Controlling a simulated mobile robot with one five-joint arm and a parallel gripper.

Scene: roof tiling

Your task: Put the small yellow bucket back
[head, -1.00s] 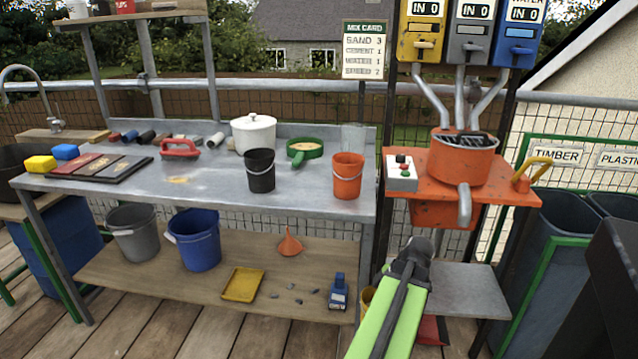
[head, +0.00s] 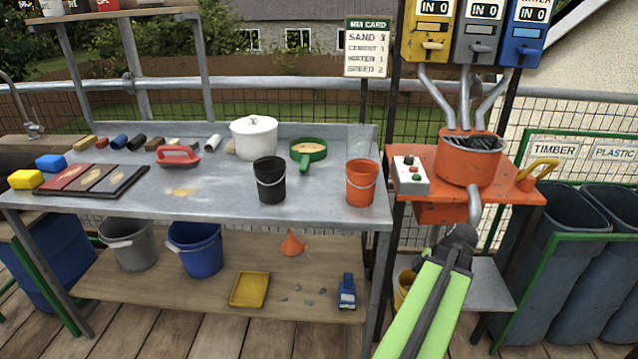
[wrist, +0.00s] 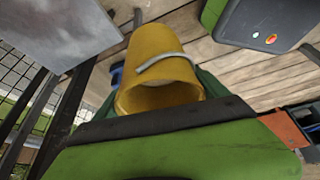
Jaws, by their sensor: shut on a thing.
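The small yellow bucket (wrist: 163,50) fills the middle of the wrist view, its mouth facing the camera and its grey handle lying across its side. My gripper (wrist: 158,104) is shut on it; the contact itself is mostly hidden by the dark edge in front. In the head view a sliver of the yellow bucket (head: 405,284) shows low beside the right leg of the workbench, left of my green arm. My arm hides the rest of the bucket and the gripper there.
The workbench (head: 222,201) carries a black bucket (head: 269,182) and an orange bucket (head: 361,186). Its lower shelf (head: 205,288) holds grey (head: 130,245) and blue (head: 195,250) buckets, with bare wood between items. The orange mixer stand (head: 410,208) and bins (head: 560,255) stand right.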

